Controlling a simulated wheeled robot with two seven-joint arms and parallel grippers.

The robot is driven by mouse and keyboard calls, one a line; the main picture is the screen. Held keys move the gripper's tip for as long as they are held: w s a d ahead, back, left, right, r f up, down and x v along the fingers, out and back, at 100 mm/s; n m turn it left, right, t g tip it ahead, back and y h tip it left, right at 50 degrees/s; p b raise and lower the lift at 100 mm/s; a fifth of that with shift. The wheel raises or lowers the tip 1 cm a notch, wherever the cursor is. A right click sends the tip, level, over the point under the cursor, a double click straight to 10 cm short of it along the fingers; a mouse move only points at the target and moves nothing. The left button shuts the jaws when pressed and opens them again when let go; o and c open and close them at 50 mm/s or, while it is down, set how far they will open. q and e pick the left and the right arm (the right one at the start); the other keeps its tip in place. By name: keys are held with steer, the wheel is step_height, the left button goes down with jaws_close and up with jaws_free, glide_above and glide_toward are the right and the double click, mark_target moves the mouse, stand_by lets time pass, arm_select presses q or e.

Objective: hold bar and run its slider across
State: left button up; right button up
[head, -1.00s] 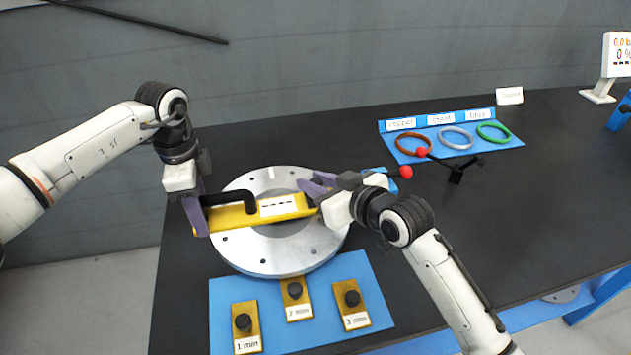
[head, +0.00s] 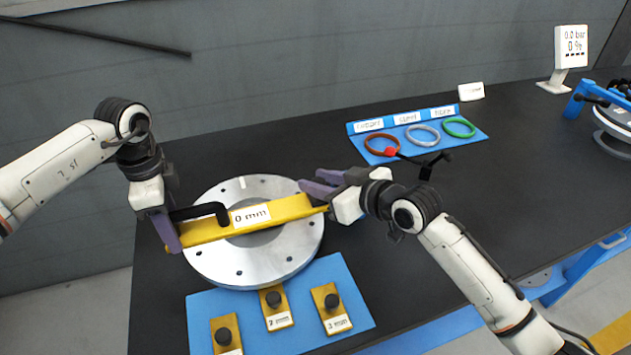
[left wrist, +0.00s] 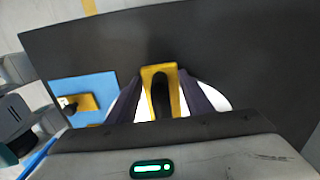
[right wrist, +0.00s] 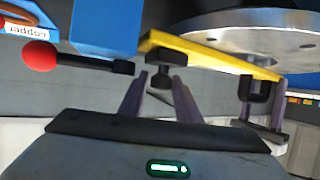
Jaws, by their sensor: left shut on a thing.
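The yellow bar (head: 285,210), labelled "0 mm", lies across the grey flanged disc (head: 290,258). A black handle (head: 222,212) rises from its left part. My left gripper (head: 172,235) is shut on the bar's left end; the left wrist view shows its fingers on both sides of the bar (left wrist: 149,80). My right gripper (head: 312,188) is at the bar's right end. In the right wrist view, a black knob, seemingly the slider (right wrist: 168,58), sits at this end of the bar (right wrist: 205,52). The right fingers (right wrist: 158,92) stand apart, with the knob between their tips; contact is unclear.
A blue mat (head: 248,338) in front holds several yellow blocks with black knobs. A blue tray (head: 470,143) at the back holds three coloured rings. A red-knobbed black lever (head: 390,152) stands close to my right gripper.

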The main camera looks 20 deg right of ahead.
steer(key=shift+o, duration=0.9)
steer(key=v, duration=1.2)
arm_select(q)
steer(key=o, duration=1.7)
steer(key=shift+r, duration=0.15)
